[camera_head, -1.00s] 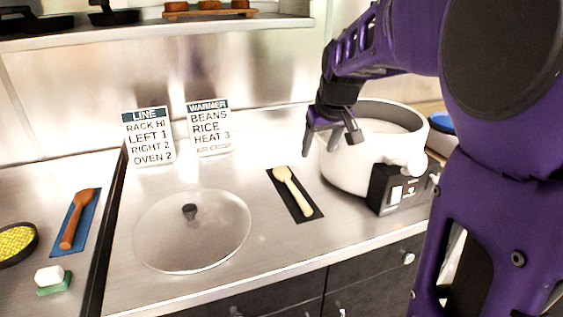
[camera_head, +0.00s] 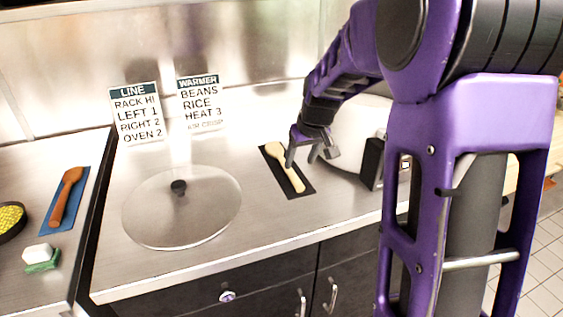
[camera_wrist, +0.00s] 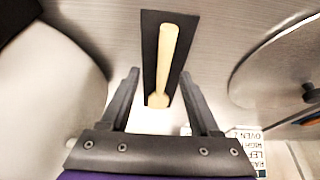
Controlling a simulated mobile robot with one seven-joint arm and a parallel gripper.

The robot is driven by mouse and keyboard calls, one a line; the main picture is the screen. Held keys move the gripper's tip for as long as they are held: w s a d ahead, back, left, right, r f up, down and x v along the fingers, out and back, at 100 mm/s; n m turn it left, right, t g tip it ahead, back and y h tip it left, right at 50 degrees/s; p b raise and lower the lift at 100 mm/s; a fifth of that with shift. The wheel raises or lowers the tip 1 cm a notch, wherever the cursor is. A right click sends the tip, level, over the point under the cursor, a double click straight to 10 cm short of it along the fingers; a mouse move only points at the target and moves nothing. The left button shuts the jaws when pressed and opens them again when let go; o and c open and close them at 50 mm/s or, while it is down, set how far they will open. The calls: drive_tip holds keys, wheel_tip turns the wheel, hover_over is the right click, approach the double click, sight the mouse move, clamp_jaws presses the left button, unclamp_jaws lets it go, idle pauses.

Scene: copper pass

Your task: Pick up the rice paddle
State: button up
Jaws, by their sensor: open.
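The rice paddle (camera_head: 287,168) is pale, wood-coloured, and lies flat on a dark mat (camera_head: 303,186) on the steel counter. Its wide end points toward the back wall and its handle toward the front edge. In the wrist view the paddle (camera_wrist: 164,62) lies ahead of my gripper, its wide end nearest, roughly in line between the fingers. My gripper (camera_head: 307,158) is open and empty, above the counter close to the paddle's right side in the head view. Both fingers also show in the wrist view (camera_wrist: 160,100).
A white warmer pot (camera_head: 358,135) stands just right of the paddle, partly hidden by my arm. A round glass lid (camera_head: 180,215) with a dark knob lies to the left. Two sign cards (camera_head: 136,112) stand at the back. A brown spoon (camera_head: 66,197) lies far left on a blue mat.

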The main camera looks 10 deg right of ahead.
sight(294, 174)
drive_tip(key=x, duration=0.5)
drive_tip(key=shift+s+a+f+b, duration=0.15)
drive_tip(key=shift+a+f+b, duration=0.2)
drive_tip(key=shift+f, duration=0.1)
clamp_jaws()
